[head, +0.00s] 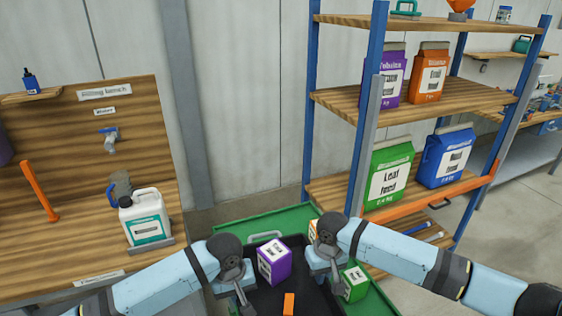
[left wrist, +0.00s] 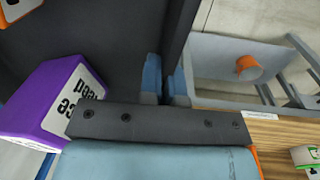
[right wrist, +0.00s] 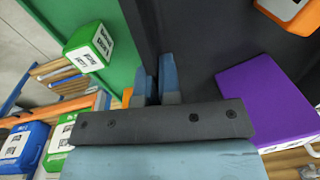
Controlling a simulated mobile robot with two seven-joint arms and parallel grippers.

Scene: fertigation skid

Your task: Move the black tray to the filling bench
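The black tray (head: 265,300) is at the bottom centre of the head view, partly cut off and partly hidden by my arms. A purple box (head: 274,262) and an orange item (head: 289,303) are in it. My left gripper (head: 243,303) has its fingers closed around the tray's left wall, which shows in the left wrist view (left wrist: 176,30). My right gripper (head: 333,283) has its fingers closed around the opposite wall, seen in the right wrist view (right wrist: 143,30). The wooden filling bench (head: 80,235) stands at the left. I cannot tell whether the tray is lifted.
A green cart top (head: 222,230) lies behind and right of the tray, with a green box (head: 354,284) on it. A white jug (head: 145,218) stands on the bench, beside an orange rod (head: 40,190). A shelf rack (head: 340,100) with bags stands at the right.

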